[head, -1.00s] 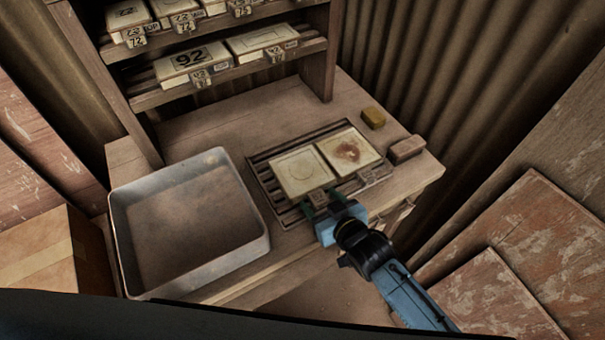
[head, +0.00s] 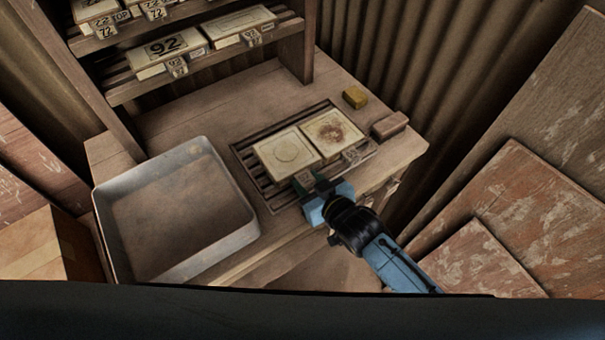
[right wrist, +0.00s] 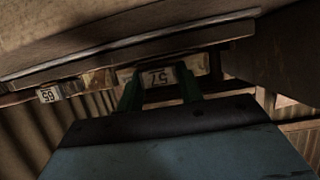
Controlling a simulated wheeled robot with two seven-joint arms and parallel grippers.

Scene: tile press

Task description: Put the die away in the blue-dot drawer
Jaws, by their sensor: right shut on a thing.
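Two flat cream dies lie side by side on a slatted rack (head: 243,153) in the head view. The left die (head: 286,151) has a faint ring on its face. The right die (head: 333,131) has a brown stain and a small tag (head: 355,155) at its front. My right gripper (head: 308,183) is shut at the front edge of the left die, on its tag end. In the right wrist view, the green fingers (right wrist: 161,92) flank a tag (right wrist: 158,77) that seems to read 57. No blue dot shows. My left gripper is not in view.
A grey metal tray (head: 106,225) stands left of the rack. Shelves with numbered dies (head: 168,50) stand behind. Drawer fronts (head: 385,192) show partly under the bench edge.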

